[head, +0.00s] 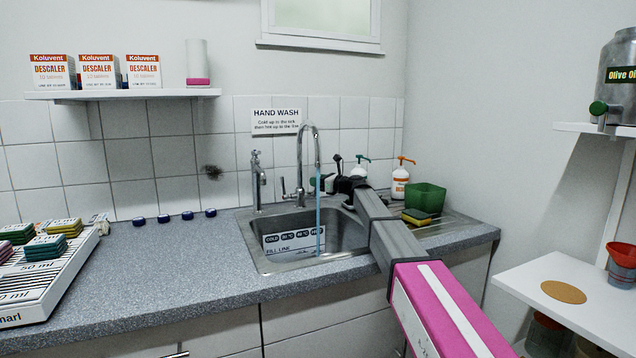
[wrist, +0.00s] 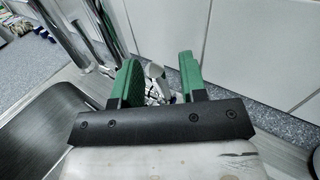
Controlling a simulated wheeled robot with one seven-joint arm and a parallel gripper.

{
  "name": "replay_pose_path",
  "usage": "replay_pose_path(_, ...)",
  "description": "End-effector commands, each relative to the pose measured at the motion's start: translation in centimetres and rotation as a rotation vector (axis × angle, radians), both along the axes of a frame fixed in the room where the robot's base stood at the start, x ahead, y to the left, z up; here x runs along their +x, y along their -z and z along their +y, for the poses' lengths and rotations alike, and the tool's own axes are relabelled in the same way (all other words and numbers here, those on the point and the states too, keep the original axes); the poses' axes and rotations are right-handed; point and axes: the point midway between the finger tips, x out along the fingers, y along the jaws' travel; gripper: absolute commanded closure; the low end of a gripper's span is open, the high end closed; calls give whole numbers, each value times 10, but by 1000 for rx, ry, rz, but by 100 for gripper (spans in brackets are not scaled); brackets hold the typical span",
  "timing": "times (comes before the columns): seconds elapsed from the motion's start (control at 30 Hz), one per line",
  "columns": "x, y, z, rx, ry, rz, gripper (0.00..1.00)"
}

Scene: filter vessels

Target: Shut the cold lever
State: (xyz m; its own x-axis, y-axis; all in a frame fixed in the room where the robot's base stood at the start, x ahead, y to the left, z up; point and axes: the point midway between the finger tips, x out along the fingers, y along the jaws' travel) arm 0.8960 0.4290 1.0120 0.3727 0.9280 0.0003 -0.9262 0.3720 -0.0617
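The chrome mixer tap (head: 302,160) stands behind the sink, and a blue-tinted stream of water (head: 318,215) runs from its spout. A small lever (head: 286,190) shows on the tap's left side. My gripper (head: 329,183) is at the tap's right side and covers that part. In the wrist view my gripper (wrist: 160,78) is open, its two green fingers apart. A silver lever-like piece (wrist: 154,72) shows between them; I cannot tell whether they touch it. I cannot tell which lever is the cold one.
The sink (head: 268,262) holds a panel with temperature marks and a fill line. A second, slim tap (head: 258,182) stands left of the mixer. Soap bottles (head: 400,180) and a green tub (head: 426,197) stand right. The counter (head: 170,265) left of the sink is mostly clear.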

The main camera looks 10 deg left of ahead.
Motion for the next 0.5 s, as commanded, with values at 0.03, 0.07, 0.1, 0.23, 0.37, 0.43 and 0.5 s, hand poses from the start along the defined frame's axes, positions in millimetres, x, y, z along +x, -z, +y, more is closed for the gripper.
replay_pose_path(0.03,0,0,0,0,0,0,61)
replay_pose_path(0.07,0,0,0,0,0,0,61)
replay_pose_path(0.1,0,0,0,0,0,0,61)
replay_pose_path(0.23,0,0,-1,0,0,0,100)
replay_pose_path(0.37,0,0,-1,0,0,0,100)
replay_pose_path(0.43,0,0,0,-3,-1,3,100)
replay_pose_path(0.5,1,0,1,-14,-2,16,100)
